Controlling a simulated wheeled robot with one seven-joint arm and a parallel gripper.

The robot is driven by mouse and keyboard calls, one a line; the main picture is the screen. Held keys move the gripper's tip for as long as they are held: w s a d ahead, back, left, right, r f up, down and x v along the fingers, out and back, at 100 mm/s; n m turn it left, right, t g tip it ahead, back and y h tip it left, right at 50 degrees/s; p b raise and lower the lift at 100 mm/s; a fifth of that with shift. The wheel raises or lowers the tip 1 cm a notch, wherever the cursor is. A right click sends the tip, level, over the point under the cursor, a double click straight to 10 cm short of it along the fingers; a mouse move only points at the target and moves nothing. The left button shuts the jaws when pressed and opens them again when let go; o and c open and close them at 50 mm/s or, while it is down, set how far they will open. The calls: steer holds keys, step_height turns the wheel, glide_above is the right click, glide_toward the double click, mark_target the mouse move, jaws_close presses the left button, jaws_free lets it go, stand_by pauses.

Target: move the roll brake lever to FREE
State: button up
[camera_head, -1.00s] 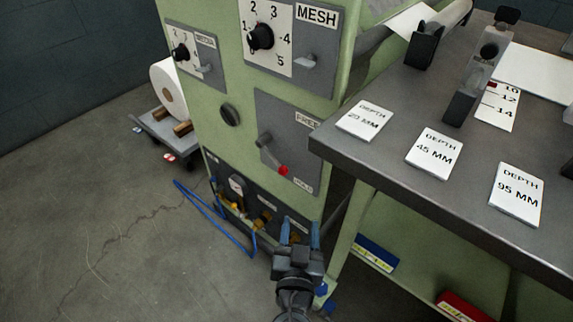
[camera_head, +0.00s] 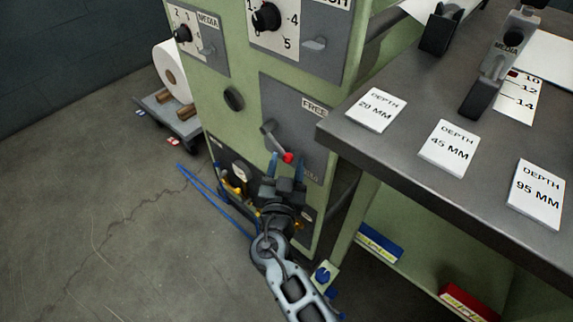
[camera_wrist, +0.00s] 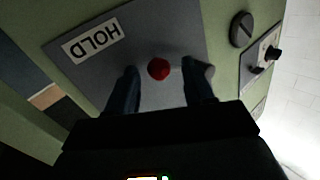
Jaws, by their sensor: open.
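The roll brake lever (camera_head: 276,143) is a grey arm with a red knob on a grey plate (camera_head: 312,130) on the green machine. It slants down to the right from its pivot, toward the HOLD end. FREE is printed at the plate's top. My gripper (camera_head: 287,162) is open, its two blue fingers on either side of the red knob in the head view. In the wrist view the red knob (camera_wrist: 159,69) lies between the fingertips, with the HOLD label (camera_wrist: 91,40) upside down at upper left. Whether the fingers touch the knob I cannot tell.
A metal table (camera_head: 400,160) with white depth cards juts out just right of the lever plate. A round dark knob (camera_head: 234,99) is left of it. Below are a lower panel with fittings and a blue hose (camera_head: 215,203). The floor at left is open.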

steer(key=shift+c, duration=0.5)
steer(key=shift+d, duration=0.1)
jaws_close()
